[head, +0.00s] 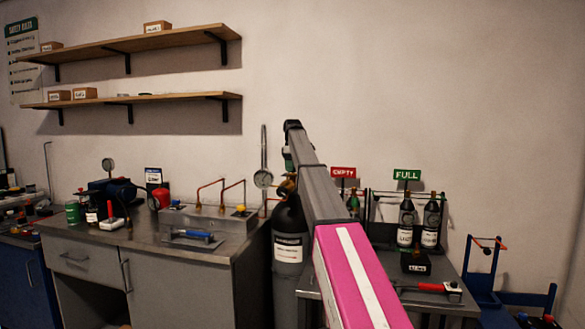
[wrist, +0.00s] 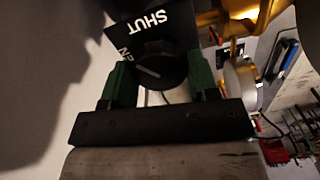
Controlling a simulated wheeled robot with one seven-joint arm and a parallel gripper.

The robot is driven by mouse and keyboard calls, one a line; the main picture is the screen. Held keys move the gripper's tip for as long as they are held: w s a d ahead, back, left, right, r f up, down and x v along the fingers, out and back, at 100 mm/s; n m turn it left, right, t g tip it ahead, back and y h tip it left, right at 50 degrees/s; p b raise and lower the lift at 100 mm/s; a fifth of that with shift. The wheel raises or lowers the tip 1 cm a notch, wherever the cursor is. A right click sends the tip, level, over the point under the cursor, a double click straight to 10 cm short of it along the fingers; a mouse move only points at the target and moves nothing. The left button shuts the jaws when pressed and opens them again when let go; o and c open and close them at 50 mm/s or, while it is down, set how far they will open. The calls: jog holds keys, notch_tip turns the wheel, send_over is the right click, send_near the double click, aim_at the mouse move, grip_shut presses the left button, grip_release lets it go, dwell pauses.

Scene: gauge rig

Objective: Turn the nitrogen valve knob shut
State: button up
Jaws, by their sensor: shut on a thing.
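In the wrist view my gripper (wrist: 160,72) has its two green fingers on either side of a dark round valve knob (wrist: 165,72), shut on it. The knob has a pale line that slants from upper left to lower right. Behind it is a black plate (wrist: 145,28) with the word SHUT and a second, partly hidden word at the lower left. In the head view my gripper (head: 290,155) is by the top of a dark gas cylinder (head: 288,215) with a white label. My arm hides the knob there.
A brass fitting and a round gauge (wrist: 241,82) sit close right of my gripper in the wrist view. The bench (head: 165,245) stands left of the cylinder. Small bottles (head: 406,222) stand on a right-hand table under EMPTY and FULL signs. Shelves (head: 130,98) hang at the upper left.

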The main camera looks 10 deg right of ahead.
jog(key=shift+m, duration=1.1)
jog(key=o, duration=0.9)
jog(key=shift+r, duration=0.1)
notch_tip(320, 180, up, 11)
jog(key=shift+f, duration=0.2)
